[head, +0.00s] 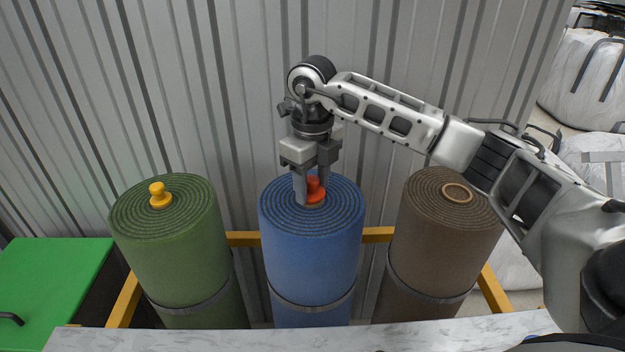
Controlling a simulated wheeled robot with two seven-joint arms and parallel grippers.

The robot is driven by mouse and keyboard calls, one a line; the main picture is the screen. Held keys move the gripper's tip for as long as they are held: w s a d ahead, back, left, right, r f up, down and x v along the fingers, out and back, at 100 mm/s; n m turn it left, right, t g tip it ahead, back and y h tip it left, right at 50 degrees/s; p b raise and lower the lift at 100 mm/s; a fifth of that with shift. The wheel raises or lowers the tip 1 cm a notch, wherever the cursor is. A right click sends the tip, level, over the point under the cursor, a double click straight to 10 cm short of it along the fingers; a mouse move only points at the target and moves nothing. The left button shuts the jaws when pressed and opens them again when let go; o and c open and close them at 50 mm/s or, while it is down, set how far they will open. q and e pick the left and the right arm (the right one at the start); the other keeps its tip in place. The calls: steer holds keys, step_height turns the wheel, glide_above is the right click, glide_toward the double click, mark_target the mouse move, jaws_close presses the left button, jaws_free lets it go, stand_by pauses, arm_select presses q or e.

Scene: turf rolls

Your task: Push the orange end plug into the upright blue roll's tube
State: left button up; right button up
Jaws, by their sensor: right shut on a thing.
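The blue roll (312,250) stands upright in the middle, its spiral top facing up. The orange end plug (315,192) is upright at the centre of that top. My right gripper (314,190) points down from above, shut on the plug's knob, with one finger in front of it on the left. The plug's flange appears at the level of the roll's top; the tube mouth is hidden beneath it, so I cannot tell how deep the plug sits. My left gripper is not in view.
A green roll (180,250) with a yellow plug (159,196) stands at left. A brown roll (440,245) with an open tube (457,193) stands at right, beneath my right arm. A yellow rack (243,239), marble-like ledge (300,338) and green box (50,280) are nearby.

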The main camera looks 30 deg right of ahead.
mark_target(312, 179)
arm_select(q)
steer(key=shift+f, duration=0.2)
arm_select(e)
steer(key=shift+f, duration=0.4)
steer(key=o, duration=1.1)
steer(key=shift+c, duration=0.2)
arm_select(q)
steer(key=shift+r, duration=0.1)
arm_select(e)
steer(key=shift+r, duration=0.15)
step_height(312, 179, up, 8)
steer(key=shift+f+b, duration=0.1)
steer(key=shift+b, duration=0.4)
arm_select(q)
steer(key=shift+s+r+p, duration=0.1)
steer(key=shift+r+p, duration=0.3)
steer(key=shift+p, duration=0.7)
arm_select(e)
step_height(312, 179, up, 8)
